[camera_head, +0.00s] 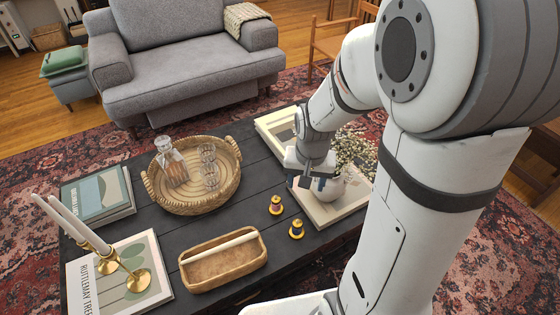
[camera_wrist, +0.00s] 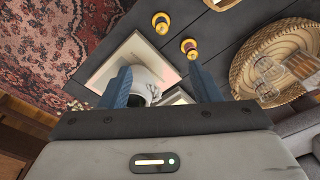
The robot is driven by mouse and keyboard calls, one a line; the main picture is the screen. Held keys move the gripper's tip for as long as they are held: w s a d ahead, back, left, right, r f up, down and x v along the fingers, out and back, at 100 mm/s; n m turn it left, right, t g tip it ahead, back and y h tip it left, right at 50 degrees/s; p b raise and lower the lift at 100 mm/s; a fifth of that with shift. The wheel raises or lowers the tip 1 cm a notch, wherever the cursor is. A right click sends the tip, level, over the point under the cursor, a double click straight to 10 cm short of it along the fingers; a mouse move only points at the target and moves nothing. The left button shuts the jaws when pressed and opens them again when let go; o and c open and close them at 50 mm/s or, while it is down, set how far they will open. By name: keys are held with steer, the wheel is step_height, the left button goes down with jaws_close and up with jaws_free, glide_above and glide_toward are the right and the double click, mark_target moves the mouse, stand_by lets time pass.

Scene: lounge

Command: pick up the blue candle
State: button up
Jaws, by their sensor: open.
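I cannot make out a plainly blue candle. A white candle (camera_head: 222,244) lies across the wicker basket. Two white tapers (camera_head: 62,219) stand tilted in brass holders (camera_head: 134,277). My gripper (camera_head: 316,183) is open above the table's right part, and its blue fingers (camera_wrist: 160,68) show apart in the wrist view.
A white vase (camera_head: 327,187) with dried flowers stands close by my gripper, on a book (camera_head: 325,212). A round wicker tray (camera_head: 200,206) holds a decanter and glasses. The wicker basket (camera_head: 205,281) lies at the front. Books (camera_head: 100,195) lie at left.

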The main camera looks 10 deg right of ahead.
mark_target(298, 221)
steer(key=w+f+m+b, duration=0.1)
steer(key=f+b, duration=0.1)
steer(key=f, duration=0.7)
steer(key=w+f+m+b, duration=0.1)
steer(key=f+b, duration=0.2)
steer(key=f, duration=0.6)
steer(key=w+f+g+b, duration=0.1)
steer(key=f+b, duration=0.1)
steer(key=f, duration=0.7)
steer(key=shift+w+m, duration=0.3)
steer(key=shift+m, duration=0.1)
steer(key=shift+c, duration=0.4)
jaws_close()
